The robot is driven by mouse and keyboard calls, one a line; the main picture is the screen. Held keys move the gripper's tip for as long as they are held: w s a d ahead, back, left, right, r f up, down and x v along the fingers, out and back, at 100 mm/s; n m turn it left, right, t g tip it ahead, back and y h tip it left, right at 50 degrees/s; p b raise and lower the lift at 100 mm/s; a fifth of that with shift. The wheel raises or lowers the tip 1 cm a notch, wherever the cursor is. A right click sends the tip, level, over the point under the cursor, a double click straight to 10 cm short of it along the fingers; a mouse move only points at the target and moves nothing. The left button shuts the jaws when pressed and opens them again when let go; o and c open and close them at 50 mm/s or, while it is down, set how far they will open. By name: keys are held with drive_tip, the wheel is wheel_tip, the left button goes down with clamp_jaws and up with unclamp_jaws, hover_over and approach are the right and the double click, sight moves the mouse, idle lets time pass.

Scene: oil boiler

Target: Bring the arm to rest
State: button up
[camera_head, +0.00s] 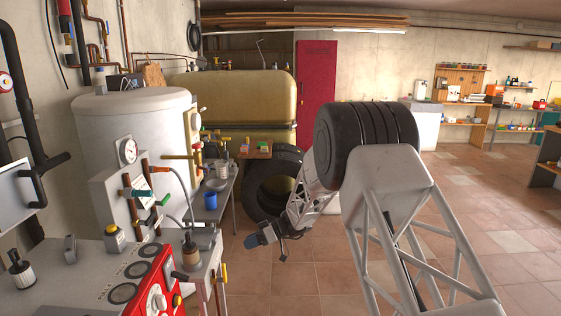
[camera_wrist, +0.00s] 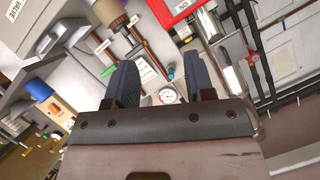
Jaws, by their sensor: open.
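My gripper (camera_head: 254,240) is at the end of my arm in the head view, low over the tiled floor and to the right of the boiler bench. In the wrist view my gripper (camera_wrist: 163,78) shows two dark fingers spread apart, with nothing between them. Beyond the fingers is a panel with labels, a round gauge and pipes. My arm's lattice links and black ribbed joint stand at the right of the head view.
A white boiler tank (camera_head: 135,155) and a red control panel (camera_head: 150,285) stand at the left. A narrow table with a blue cup (camera_head: 211,200) is behind them. A black tire (camera_head: 270,185) stands behind my gripper. Open floor (camera_head: 480,220) lies at the right.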

drive_tip(key=s+d+r+m+h, duration=0.2)
drive_tip(key=s+d+r, duration=0.3)
drive_tip(key=s+r, duration=0.25)
drive_tip(key=s+d+r+m+t+h, duration=0.1)
drive_tip(key=s+d+r+m+h, duration=0.15)
drive_tip(key=s+d+r, duration=0.5)
drive_tip(key=s+d+r+m+h, duration=0.2)
drive_tip(key=s+r, duration=0.3)
drive_tip(key=s, duration=0.4)
drive_tip(key=s+d+m+t+h, duration=0.1)
drive_tip(key=s+d, duration=0.3)
drive_tip(key=s, duration=0.6)
drive_tip(key=s+d+r+m+t+h, duration=0.1)
drive_tip(key=s+d+m+h, duration=0.3)
drive_tip(key=s, duration=0.5)
drive_tip(key=s+d+r+m+t+h, duration=0.1)
drive_tip(key=s+d+m+t+h, duration=0.1)
drive_tip(key=s+d, duration=0.4)
drive_tip(key=s+m, duration=0.1)
drive_tip(key=s, duration=0.3)
drive_tip(key=shift+s+d+r, duration=0.25)
drive_tip(key=shift+s, duration=0.05)
drive_tip(key=shift+o, duration=0.2)
drive_tip(key=shift+w+m, duration=0.1)
drive_tip(key=shift+m, duration=0.15)
